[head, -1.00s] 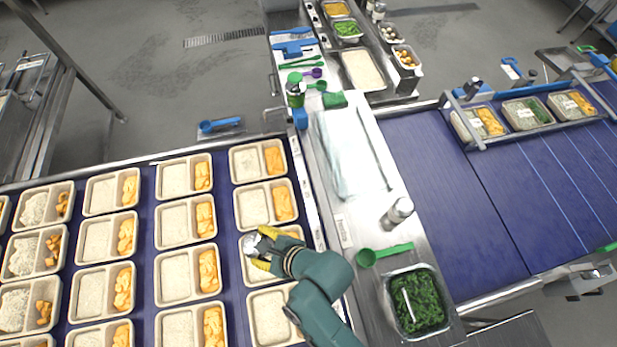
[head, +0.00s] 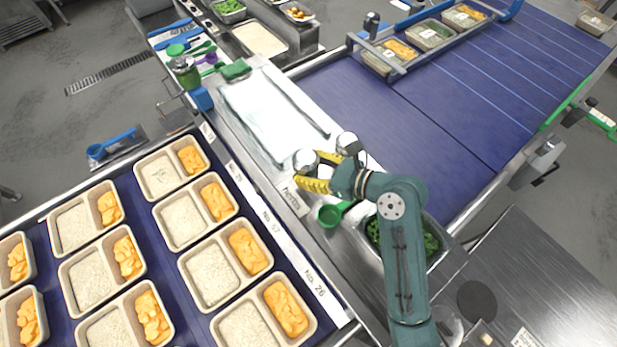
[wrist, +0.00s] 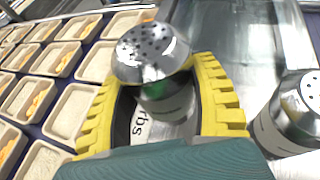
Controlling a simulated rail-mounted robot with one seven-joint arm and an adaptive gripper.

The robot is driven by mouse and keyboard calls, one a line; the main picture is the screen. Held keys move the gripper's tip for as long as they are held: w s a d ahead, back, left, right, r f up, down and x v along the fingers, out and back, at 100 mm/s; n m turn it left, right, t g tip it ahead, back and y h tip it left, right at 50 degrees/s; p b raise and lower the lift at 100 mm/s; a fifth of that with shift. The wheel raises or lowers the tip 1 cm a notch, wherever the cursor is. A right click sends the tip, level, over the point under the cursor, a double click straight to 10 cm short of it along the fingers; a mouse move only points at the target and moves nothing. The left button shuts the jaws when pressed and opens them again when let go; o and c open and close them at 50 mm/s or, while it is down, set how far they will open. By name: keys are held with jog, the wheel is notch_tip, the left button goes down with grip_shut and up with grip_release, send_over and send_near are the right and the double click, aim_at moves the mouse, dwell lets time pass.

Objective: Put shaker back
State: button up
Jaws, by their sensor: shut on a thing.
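My gripper (head: 316,178) has yellow ribbed fingers. In the wrist view the gripper (wrist: 170,105) is shut around a shaker (wrist: 152,52) with a perforated silver cap and a green-tinted body, held upright. In the head view this held shaker (head: 305,160) is above the steel counter strip, by a label. A second shaker (head: 348,143) with a silver cap stands just right of the gripper. It also shows at the right edge of the wrist view (wrist: 300,110), apart from the held one. Whether the held shaker's base touches the counter cannot be told.
A green scoop (head: 331,215) and a container of chopped greens (head: 432,240) lie on the near side. A pale cloth or sheet (head: 250,110) covers the counter beyond. Two-compartment trays (head: 222,268) fill the left belt. The right belt (head: 410,130) is mostly clear.

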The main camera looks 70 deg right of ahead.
aim_at(309, 176)
notch_tip(309, 176, down, 4)
jog(key=shift+r+b, duration=0.1)
jog(key=shift+b, duration=0.25)
jog(key=shift+r, duration=0.1)
jog(key=o, duration=1.2)
jog(key=shift+f, duration=0.2)
jog(key=shift+r, duration=0.15)
jog(key=p+v, duration=0.1)
jog(key=v, duration=1.1)
